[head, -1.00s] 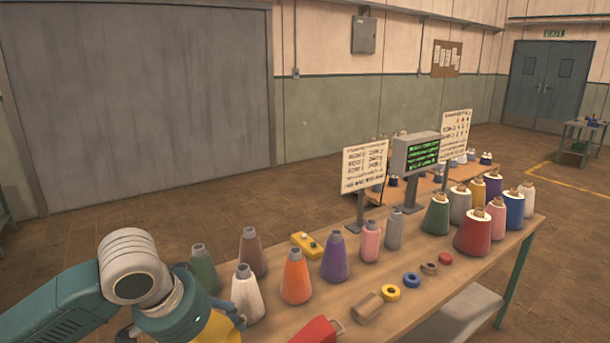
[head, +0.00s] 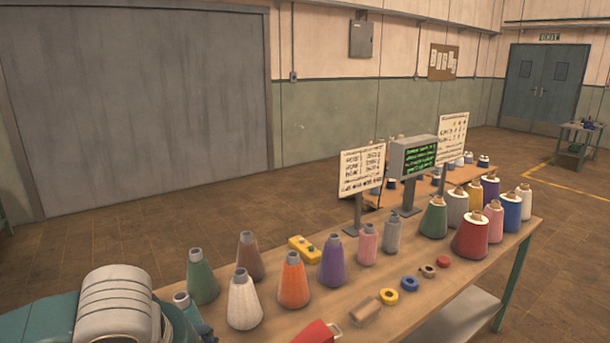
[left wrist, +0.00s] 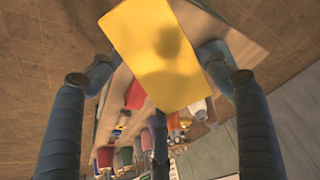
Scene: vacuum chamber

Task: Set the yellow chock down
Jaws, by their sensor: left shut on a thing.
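The yellow chock (left wrist: 155,55) is a flat-faced block in the left wrist view, close to the camera. My left gripper (left wrist: 158,65) is shut on it, with a finger on each side. In the head view the gripper's edge (head: 190,310) shows at the lower left, by the near left end of the table (head: 390,290), and the chock is out of sight there. I cannot tell from these views whether the chock touches anything below it. My right gripper is in neither view.
Green (head: 202,280), white (head: 244,302), brown and orange (head: 292,282) cones stand close to the left arm. A monitor (head: 413,157) stands behind.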

